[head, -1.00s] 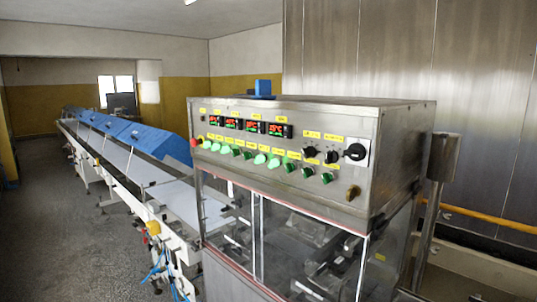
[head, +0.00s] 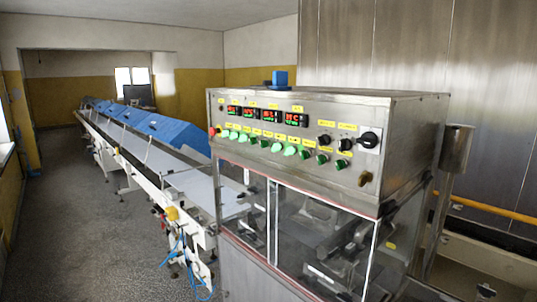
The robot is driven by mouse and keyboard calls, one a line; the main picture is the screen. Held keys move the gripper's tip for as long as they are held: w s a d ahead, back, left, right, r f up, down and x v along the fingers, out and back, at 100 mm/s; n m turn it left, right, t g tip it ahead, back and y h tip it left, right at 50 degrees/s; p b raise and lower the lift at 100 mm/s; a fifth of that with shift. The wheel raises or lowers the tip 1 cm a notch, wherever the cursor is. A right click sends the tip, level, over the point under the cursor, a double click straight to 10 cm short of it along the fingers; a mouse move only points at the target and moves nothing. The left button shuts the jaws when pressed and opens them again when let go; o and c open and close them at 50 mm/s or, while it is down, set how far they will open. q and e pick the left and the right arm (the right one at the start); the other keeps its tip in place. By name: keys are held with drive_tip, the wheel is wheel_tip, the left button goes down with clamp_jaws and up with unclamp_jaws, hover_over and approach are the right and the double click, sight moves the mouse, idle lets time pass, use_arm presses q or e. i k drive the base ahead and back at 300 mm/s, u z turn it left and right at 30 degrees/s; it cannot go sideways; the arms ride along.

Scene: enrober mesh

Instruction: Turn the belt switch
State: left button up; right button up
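The steel control panel (head: 236,147) is on the front of the enrober machine in the head view. It carries a row of green buttons and switches (head: 277,147), a red button (head: 212,132) at its left end, and black rotary knobs (head: 344,145) at the right. A larger black rotary switch (head: 369,140) sits on a pale plate at the far right. The labels are too small to read, so I cannot tell which one is the belt switch. Neither of my grippers is in view.
A long white conveyor (head: 147,162) with blue covers (head: 171,134) runs back to the left. Blue hoses (head: 176,254) hang near the floor beside it. The grey floor (head: 80,235) at the left is clear. A steel post (head: 443,205) stands right of the machine.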

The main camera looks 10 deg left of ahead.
sight(276, 147)
drive_tip(key=k, duration=0.35)
drive_tip(key=u, duration=1.3)
drive_tip(key=i, duration=0.95)
drive_tip(key=z, duration=0.95)
